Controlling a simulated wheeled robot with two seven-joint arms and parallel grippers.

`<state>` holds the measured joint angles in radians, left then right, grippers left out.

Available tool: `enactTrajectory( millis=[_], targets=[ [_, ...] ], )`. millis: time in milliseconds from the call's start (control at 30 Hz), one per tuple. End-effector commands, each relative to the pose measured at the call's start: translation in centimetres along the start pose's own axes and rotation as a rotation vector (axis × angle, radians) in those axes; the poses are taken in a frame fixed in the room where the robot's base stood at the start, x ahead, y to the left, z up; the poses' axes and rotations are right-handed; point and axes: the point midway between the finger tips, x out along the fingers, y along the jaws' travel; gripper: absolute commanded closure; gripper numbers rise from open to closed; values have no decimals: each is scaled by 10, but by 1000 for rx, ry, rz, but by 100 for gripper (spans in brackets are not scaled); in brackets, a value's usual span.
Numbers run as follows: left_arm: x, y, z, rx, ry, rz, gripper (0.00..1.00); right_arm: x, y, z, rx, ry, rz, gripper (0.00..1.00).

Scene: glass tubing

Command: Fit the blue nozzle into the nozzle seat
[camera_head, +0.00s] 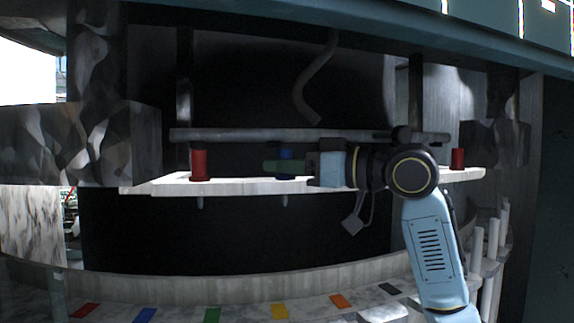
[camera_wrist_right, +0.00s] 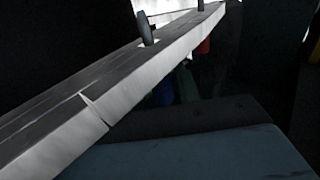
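The blue nozzle (camera_head: 286,154) stands on the pale shelf, partly hidden by a dark green bar (camera_head: 274,167). The bar runs level from the tip of my right gripper (camera_head: 314,166) across the front of the blue nozzle. I cannot tell whether it is a held piece or part of the fingers. The fingers are too dark to show their opening. Bits of blue (camera_wrist_right: 163,94) and green (camera_wrist_right: 187,86) also show in the right wrist view. I cannot make out the nozzle seat. My left gripper is not in view.
Red cylinders stand at the left (camera_head: 200,165) and right (camera_head: 458,159) of the shelf (camera_head: 240,186). A grey bar (camera_head: 245,135) runs above it. A curved pipe (camera_head: 312,80) hangs behind. Coloured patches (camera_head: 212,315) lie along the lower counter.

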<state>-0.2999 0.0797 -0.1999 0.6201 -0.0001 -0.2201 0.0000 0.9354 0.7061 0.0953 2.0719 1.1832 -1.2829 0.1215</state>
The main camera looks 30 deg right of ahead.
Motion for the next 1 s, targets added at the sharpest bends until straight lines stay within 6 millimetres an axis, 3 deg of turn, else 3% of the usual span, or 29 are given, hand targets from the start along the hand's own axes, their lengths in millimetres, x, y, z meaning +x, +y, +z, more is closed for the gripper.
enactTrajectory(
  millis=[100, 467, 1000],
  targets=[
    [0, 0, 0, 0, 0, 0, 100, 0, 0, 1, 1, -3, -1, 53],
    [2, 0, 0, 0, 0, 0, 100, -6, 1, 2, 0, -4, 2, 53],
    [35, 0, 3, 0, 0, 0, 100, -112, 0, 3, -1, -2, 3, 53]
  ],
)
